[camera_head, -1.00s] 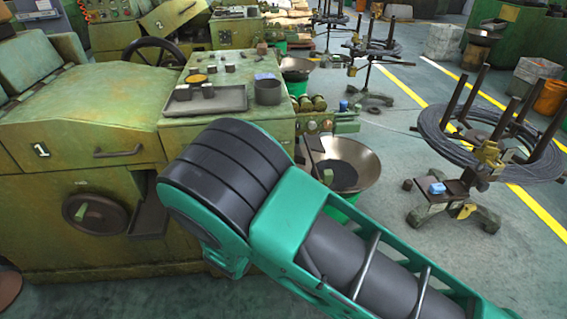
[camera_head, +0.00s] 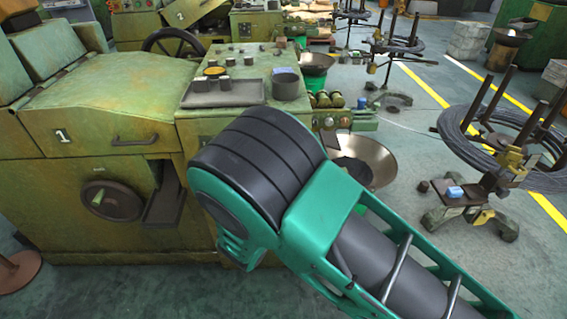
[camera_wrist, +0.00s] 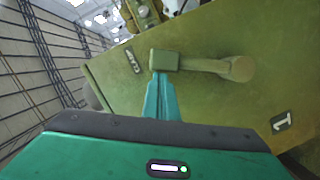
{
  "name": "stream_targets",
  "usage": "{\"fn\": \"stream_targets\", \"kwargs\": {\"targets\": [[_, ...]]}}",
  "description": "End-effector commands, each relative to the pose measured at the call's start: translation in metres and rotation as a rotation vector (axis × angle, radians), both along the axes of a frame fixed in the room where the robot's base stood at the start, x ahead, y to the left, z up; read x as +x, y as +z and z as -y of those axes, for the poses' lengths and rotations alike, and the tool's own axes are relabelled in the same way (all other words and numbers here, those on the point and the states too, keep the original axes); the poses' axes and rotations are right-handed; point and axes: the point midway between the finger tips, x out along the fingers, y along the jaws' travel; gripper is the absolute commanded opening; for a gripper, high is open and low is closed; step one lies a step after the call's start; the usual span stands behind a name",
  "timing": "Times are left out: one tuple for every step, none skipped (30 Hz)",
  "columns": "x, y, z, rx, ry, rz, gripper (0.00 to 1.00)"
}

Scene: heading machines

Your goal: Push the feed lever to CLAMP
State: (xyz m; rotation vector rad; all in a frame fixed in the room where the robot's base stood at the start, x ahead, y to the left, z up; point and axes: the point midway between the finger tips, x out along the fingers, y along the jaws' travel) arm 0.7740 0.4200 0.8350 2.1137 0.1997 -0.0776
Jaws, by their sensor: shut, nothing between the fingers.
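The feed lever (camera_wrist: 206,65) shows in the wrist view as a green arm on a green panel (camera_wrist: 215,105). Its round hub is at the right and its block-shaped end (camera_wrist: 166,59) at the left. A small plate with marks I cannot read clearly (camera_wrist: 132,61) is just left of the block. My gripper (camera_wrist: 161,76) is shut and empty, its teal fingertips at the underside of the block, seemingly touching it. In the head view my arm hides the gripper, and I cannot make out the lever there.
A metal bowl (camera_head: 372,158) and a wire-coil stand (camera_head: 500,140) are at the right. Floor between them is open.

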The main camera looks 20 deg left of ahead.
Motion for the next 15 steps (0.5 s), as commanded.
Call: {"fn": "stream_targets", "kwargs": {"targets": [[0.0, 0.003, -0.002, 0.001, -0.005, 0.0, 0.0], [-0.001, 0.006, -0.006, 0.003, -0.005, 0.001, 0.0], [-0.001, 0.009, -0.011, 0.004, -0.003, 0.002, 0.0], [-0.002, 0.012, -0.016, 0.006, -0.002, 0.002, 0.0], [-0.002, 0.015, -0.02, 0.007, -0.002, 0.002, 0.0], [-0.003, 0.019, -0.025, 0.008, -0.002, 0.003, 0.0], [-0.011, 0.018, -0.024, 0.004, 0.0, 0.001, 0.0], [-0.017, 0.018, -0.023, 0.003, 0.0, 0.0, 0.0], [-0.024, 0.02, -0.022, 0.004, 0.001, 0.001, 0.0], [-0.03, 0.02, -0.021, 0.003, 0.002, 0.002, 0.0], [-0.036, 0.021, -0.021, 0.004, 0.003, 0.002, 0.0], [-0.043, 0.022, -0.02, 0.005, 0.001, 0.002, 0.0], [-0.049, 0.023, -0.019, 0.005, 0.001, 0.003, 0.0], [-0.055, 0.024, -0.019, 0.006, 0.002, 0.002, 0.0], [-0.062, 0.025, -0.018, 0.006, 0.002, 0.002, 0.0]]}}
